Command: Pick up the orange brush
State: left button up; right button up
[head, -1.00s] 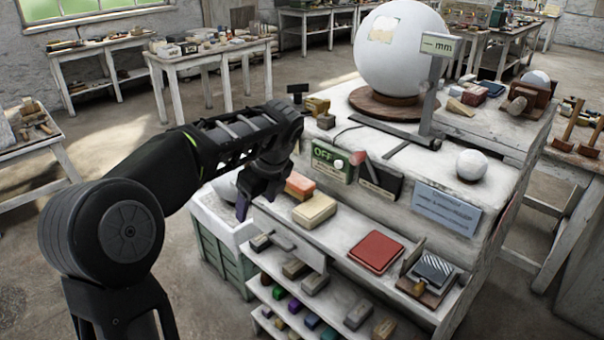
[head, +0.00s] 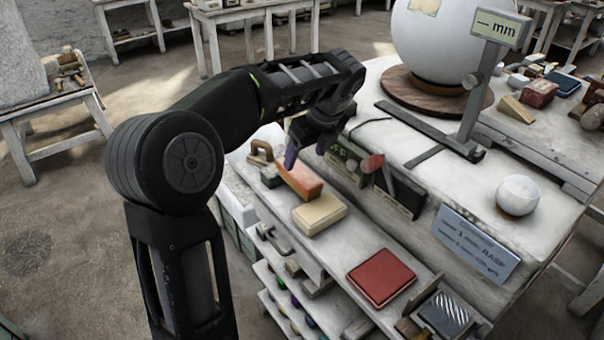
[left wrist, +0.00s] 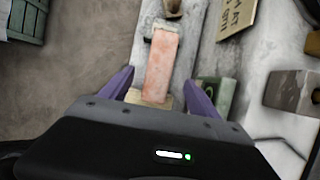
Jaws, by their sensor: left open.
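The orange brush (head: 301,181) is a block lying on the upper shelf of the white bench, beside a cream block (head: 320,213). In the left wrist view the brush (left wrist: 161,66) lies lengthwise ahead of my open left gripper (left wrist: 158,91), between the lines of its two purple fingers. In the head view my left gripper (head: 306,148) hangs close over the far end of the brush and hides a little of it. I cannot tell whether the fingers touch it. My right gripper is not in view.
A red pad (head: 381,276) and a ridged metal block (head: 443,313) lie further along the shelf. A green sign (head: 346,160) stands close behind the brush. A wooden-handled tool (head: 260,152) is at the shelf's far end. A large white sphere (head: 440,40) stands on the bench top.

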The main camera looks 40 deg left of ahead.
aim_at(299, 170)
pick_arm(q)
jog(key=shift+f, duration=0.15)
jog(key=shift+x, duration=1.2)
jog(key=p+x, duration=0.1)
jog(key=x, duration=0.4)
jog(key=shift+f, duration=0.15)
jog(key=shift+c, duration=0.3)
grip_shut()
